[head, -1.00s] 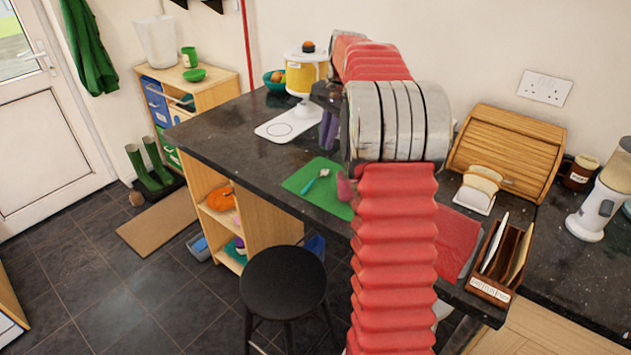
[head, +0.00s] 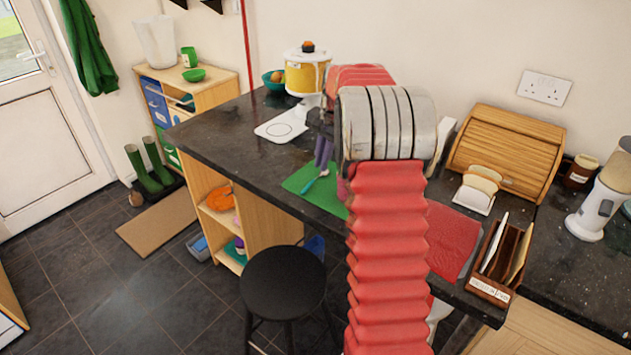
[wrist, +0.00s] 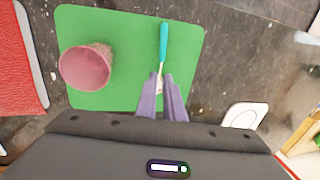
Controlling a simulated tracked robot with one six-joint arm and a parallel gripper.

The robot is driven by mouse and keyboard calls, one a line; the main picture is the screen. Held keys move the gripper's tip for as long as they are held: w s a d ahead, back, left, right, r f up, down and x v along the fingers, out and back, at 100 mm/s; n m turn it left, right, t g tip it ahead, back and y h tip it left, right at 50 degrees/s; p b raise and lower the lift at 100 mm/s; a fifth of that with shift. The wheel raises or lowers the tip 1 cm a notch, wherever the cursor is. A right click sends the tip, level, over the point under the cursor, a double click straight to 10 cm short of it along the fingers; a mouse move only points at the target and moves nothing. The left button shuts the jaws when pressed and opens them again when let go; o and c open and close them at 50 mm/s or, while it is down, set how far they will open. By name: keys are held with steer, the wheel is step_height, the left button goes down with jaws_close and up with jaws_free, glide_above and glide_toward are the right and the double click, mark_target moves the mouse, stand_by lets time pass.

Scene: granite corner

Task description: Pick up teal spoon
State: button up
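The teal spoon (wrist: 163,45) lies on a green mat (wrist: 120,25) on the dark counter. Its teal handle points away from my gripper in the wrist view, and its pale head end lies near my fingertips. In the head view the spoon (head: 311,184) shows just below and left of my fingers. My gripper (wrist: 159,80) has two purple fingers, apart, with the spoon's head end showing between their tips. I cannot tell how high they are above it. The gripper also shows in the head view (head: 322,163), partly hidden by my arm.
A pink cup (wrist: 84,68) stands on the mat left of the spoon in the wrist view. A red mat (head: 452,238) lies to the right. A black stool (head: 284,285) stands in front.

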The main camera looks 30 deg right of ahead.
mark_target(318, 177)
steer(key=f, duration=0.3)
steer(key=w+f, duration=0.1)
steer(key=shift+a+f, duration=0.25)
steer(key=shift+f, duration=0.15)
steer(key=shift+c, duration=0.4)
jaws_close()
steer(key=shift+r, duration=0.1)
step_height(318, 177, up, 10)
stand_by(0.4)
stand_by(0.7)
